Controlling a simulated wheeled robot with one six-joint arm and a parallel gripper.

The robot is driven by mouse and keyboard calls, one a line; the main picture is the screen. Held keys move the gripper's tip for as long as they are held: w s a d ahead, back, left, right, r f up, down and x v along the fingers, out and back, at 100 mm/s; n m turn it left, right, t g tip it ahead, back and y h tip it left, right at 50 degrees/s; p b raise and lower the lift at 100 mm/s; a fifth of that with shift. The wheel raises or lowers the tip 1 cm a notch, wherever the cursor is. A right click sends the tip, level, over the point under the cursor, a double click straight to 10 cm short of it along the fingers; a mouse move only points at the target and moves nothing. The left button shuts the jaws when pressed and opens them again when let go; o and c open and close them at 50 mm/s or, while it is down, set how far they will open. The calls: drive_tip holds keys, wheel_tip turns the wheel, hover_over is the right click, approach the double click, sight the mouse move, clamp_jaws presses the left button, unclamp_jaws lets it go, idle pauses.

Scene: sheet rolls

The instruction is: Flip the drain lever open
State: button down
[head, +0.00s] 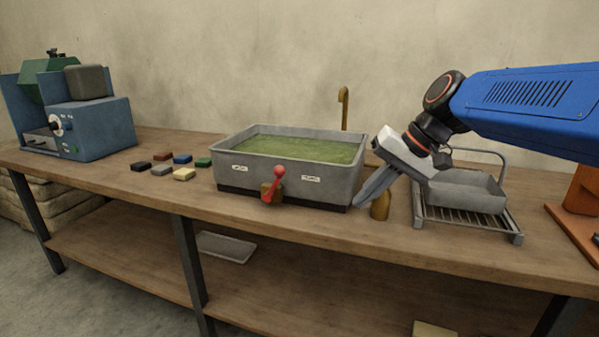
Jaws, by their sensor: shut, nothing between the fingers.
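The red drain lever (276,181) is on the front wall of a grey basin (235,183). Its knob is up, and the handle slants down to a brown fitting near the basin's bottom edge. Greenish liquid (300,148) fills the basin almost to the rim. Two small white labels are on the front wall, one on each side of the lever; their writing is too small to read. My gripper (360,204) is shut and empty, its fingers pointing down and left beside the basin's right front corner, apart from the lever.
A brass spout (344,108) rises behind the basin. A wire rack (468,222) with a grey tray (470,194) stands right of my gripper. Several coloured blocks (184,174) and a blue machine (100,128) are at left. The bench front (130,182) before the basin is clear.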

drive_tip(key=w+a+r+y, duration=0.1)
drive_tip(key=w+a+r, duration=0.2)
drive_tip(key=w, duration=0.2)
drive_tip(key=w+a+r+g+y, duration=0.1)
drive_tip(key=w+a+r+y, duration=0.1)
drive_tip(key=w+a+r, duration=0.2)
drive_tip(key=shift+w, duration=1.05)
approach(275, 186)
drive_tip(key=shift+w+a+f, duration=0.1)
drive_tip(key=shift+a+f, duration=0.15)
drive_tip(key=shift+f, duration=0.3)
drive_tip(key=shift+a+f, duration=0.3)
drive_tip(key=shift+f, duration=0.25)
